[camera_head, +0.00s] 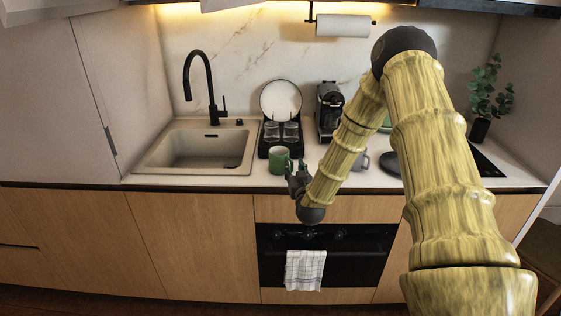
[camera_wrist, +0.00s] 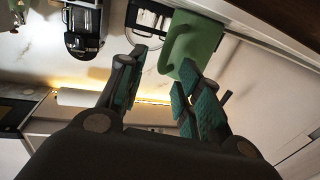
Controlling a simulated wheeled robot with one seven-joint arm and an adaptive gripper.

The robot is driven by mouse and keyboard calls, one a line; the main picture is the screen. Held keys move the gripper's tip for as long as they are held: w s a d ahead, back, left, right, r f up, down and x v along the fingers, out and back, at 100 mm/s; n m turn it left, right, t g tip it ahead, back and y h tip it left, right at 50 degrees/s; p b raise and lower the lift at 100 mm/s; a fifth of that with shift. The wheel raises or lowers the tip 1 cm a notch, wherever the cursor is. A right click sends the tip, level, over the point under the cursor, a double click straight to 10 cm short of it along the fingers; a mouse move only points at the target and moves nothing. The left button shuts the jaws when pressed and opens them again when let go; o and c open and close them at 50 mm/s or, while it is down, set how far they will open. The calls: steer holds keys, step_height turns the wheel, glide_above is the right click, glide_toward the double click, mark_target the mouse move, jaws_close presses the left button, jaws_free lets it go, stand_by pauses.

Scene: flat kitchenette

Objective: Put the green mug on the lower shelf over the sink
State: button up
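The green mug (camera_head: 279,159) stands upright at the counter's front, at the lower edge of the black dish rack (camera_head: 267,142). It also shows large in the wrist view (camera_wrist: 194,42), near the tip of the right-hand finger. My gripper (camera_head: 297,176) is just right of the mug, at the counter's front edge. In the wrist view my gripper (camera_wrist: 162,72) has its two green-padded fingers apart, with nothing seen between them. The sink (camera_head: 198,148) lies left of the mug. The shelf over it is not clearly seen; only cabinet undersides show along the top edge.
A black faucet (camera_head: 208,85) rises behind the sink. A white plate (camera_head: 281,99) and glasses stand in the rack. A coffee machine (camera_head: 329,108) is to its right, and a paper roll (camera_head: 343,25) hangs above. A grey mug (camera_head: 361,161) is partly behind my arm.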

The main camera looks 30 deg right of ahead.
mark_target(282, 162)
steer(key=shift+p+x, duration=0.3)
steer(key=shift+x, duration=1.1)
jaws_close()
